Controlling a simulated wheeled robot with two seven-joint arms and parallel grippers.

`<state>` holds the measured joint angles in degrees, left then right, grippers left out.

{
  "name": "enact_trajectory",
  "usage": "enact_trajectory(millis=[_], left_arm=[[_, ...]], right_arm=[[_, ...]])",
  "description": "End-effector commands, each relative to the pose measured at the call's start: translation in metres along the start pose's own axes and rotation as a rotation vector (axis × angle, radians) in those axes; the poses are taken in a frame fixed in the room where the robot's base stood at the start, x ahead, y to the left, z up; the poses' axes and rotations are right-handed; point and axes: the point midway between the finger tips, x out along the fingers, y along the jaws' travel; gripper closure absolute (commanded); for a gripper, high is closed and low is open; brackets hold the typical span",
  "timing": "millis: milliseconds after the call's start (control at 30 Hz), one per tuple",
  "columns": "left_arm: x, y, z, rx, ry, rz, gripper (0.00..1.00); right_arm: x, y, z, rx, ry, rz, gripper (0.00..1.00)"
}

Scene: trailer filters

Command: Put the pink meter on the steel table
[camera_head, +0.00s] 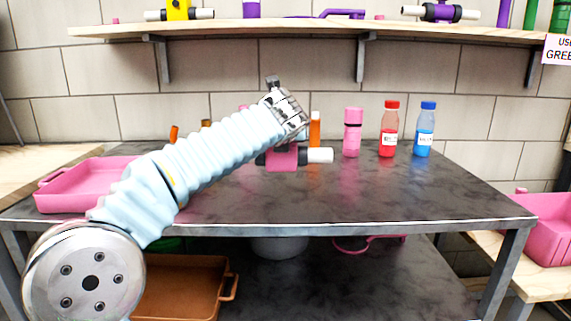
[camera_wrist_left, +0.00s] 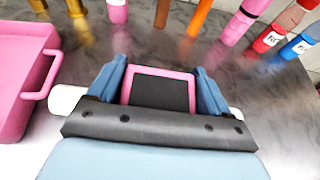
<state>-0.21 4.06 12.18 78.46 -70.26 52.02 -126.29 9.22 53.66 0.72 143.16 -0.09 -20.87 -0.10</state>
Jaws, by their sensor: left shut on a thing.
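The pink meter (camera_head: 282,160) is a pink block with a dark screen and a white pipe end pointing right. My left gripper (camera_head: 290,140) is shut on it, above or at the steel table (camera_head: 400,195); I cannot tell whether it touches the top. In the left wrist view the meter's dark screen (camera_wrist_left: 161,90) shows between the two blue fingers of my left gripper (camera_wrist_left: 160,85). A white pipe end also shows at the left there. My right gripper is not in view.
A pink tray (camera_head: 85,185) is at the table's left. A pink bottle (camera_head: 352,132), red bottle (camera_head: 389,130) and blue bottle (camera_head: 425,130) stand at the back right. A wall shelf (camera_head: 300,30) runs above. The table's front right is clear.

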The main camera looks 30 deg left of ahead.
Motion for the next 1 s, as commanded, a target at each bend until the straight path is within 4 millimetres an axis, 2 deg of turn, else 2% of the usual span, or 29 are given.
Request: enact_trajectory(millis=[33,100,367,433,500,633,967,1000], left_arm=[[0.013,-0.002,-0.011,0.001,0.003,0.002,0.59],[0.025,-0.006,-0.018,0.002,0.002,0.002,0.59],[0.045,-0.011,-0.028,0.0,-0.001,0.001,0.59],[0.053,-0.013,-0.033,0.0,0.001,0.002,0.59],[0.059,-0.013,-0.046,0.001,0.002,0.002,0.59],[0.063,-0.013,-0.06,-0.001,-0.001,0.001,0.59],[0.064,-0.013,-0.062,-0.001,0.0,0.0,0.59],[0.064,-0.013,-0.061,-0.001,0.0,0.001,0.15]], right_arm=[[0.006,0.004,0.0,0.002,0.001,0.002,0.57],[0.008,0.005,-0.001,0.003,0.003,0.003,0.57],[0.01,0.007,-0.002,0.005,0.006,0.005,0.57],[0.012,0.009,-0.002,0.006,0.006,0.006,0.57],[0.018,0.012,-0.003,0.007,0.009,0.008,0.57],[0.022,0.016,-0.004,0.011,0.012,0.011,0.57],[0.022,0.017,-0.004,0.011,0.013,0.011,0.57],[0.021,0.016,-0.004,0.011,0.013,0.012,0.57]])
